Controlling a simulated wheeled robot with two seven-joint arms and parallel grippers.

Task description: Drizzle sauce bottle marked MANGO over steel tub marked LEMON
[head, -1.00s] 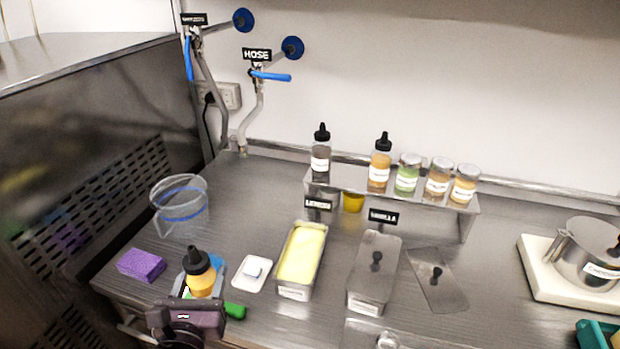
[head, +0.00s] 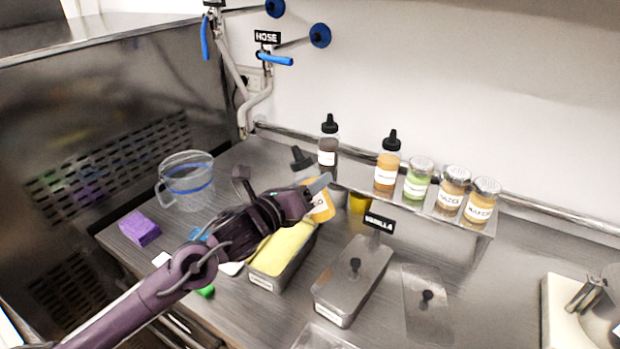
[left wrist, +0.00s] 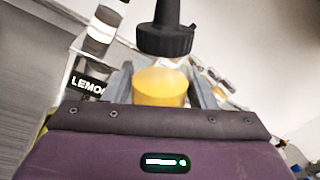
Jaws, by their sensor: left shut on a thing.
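My left gripper (head: 318,191) is shut on a sauce bottle (head: 320,207) with orange-yellow sauce and a black nozzle cap. Its label is partly hidden; only a final "O" shows. The bottle is held above the far end of the steel tub (head: 268,283) of pale yellow content and looks nearly upright, slightly tilted. In the left wrist view the bottle (left wrist: 160,88) sits between the fingers (left wrist: 162,92), cap up. A LEMON sign (left wrist: 88,86) shows there, partly cut off; in the head view now the arm hides it. My right gripper is not in view.
A shelf (head: 470,235) behind holds two bottles (head: 387,165) and several jars (head: 453,190). A lidded tub (head: 352,280) by the VANILLA sign (head: 379,223) stands right of the open tub. A clear jug (head: 187,180) and purple sponge (head: 140,229) are at left.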

